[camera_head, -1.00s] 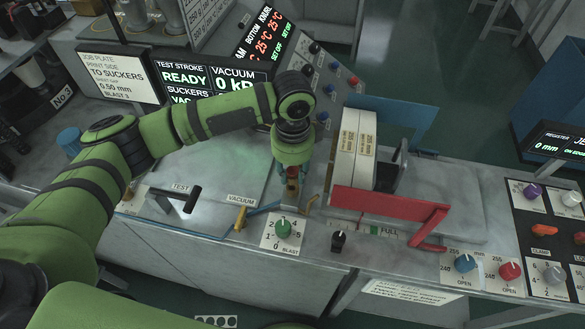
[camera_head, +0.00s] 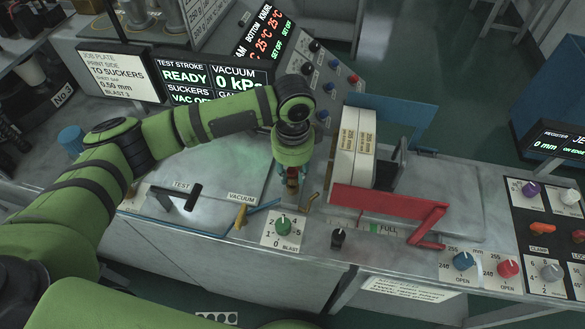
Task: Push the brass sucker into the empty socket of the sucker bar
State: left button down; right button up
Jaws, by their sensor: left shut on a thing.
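My left gripper (camera_head: 291,174) points down over the front part of the grey machine top, left of the paper stack. It is shut on a small brass-brown piece (camera_head: 292,183), which looks like the brass sucker; only a little of it shows between the fingers. The sucker bar and its empty socket cannot be made out, and the gripper and wrist cover the area behind them. I cannot tell whether the piece touches anything below. My right gripper is not in view.
The paper stack (camera_head: 354,148) stands close on the right, behind a red guard (camera_head: 376,203).

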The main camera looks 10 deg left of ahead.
aim_at(293, 172)
pick_arm(q)
jog(key=shift+f, duration=1.2)
jog(key=c, duration=0.9)
grip_release()
notch_tip(293, 172, up, 12)
jog(key=shift+f, duration=0.1)
